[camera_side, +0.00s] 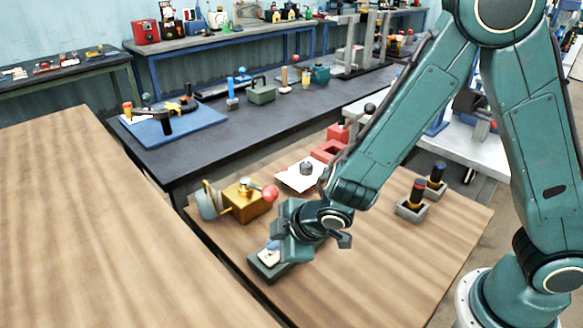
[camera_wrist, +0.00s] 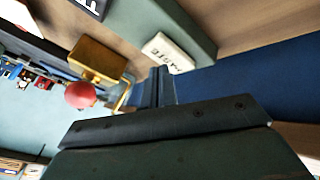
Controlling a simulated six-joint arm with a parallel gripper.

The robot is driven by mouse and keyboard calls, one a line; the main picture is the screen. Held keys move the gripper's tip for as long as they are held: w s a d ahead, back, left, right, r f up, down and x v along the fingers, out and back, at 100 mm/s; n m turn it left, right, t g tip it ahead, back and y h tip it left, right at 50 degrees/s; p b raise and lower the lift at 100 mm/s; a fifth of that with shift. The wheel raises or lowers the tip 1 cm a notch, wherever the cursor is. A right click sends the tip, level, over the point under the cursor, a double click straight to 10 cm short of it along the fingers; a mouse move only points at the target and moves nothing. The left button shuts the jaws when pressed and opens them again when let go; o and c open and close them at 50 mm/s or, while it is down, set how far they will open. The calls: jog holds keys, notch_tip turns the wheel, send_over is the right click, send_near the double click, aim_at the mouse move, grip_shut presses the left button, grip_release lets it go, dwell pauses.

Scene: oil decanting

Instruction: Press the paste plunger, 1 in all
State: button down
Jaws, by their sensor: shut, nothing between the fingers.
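The paste station is a dark green base (camera_side: 262,270) near the front left edge of the wooden table, with a white label (camera_side: 270,257). In the wrist view the label (camera_wrist: 168,52) reads PASTE and lies on the green base (camera_wrist: 185,25). A blue part (camera_wrist: 250,85), likely the plunger, fills the right of the wrist view beside my fingers; a little blue also shows under my gripper in the side view. My gripper (camera_wrist: 158,88) is shut and empty, low over the station. My gripper (camera_side: 284,248) hides most of the plunger, and I cannot tell whether it touches.
A brass box (camera_side: 240,207) with a red knob (camera_side: 270,193) stands close behind the station. A white sheet with a dark round piece (camera_side: 306,168) and red blocks (camera_side: 330,150) lie farther back. The table's front right is clear.

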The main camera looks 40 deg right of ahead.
aim_at(277, 253)
jog(key=shift+f, duration=0.45)
dwell(0.6)
jog(key=shift+r, duration=0.85)
jog(key=shift+r, duration=0.15)
jog(key=shift+r, duration=2.35)
jog(key=shift+d+r, duration=0.1)
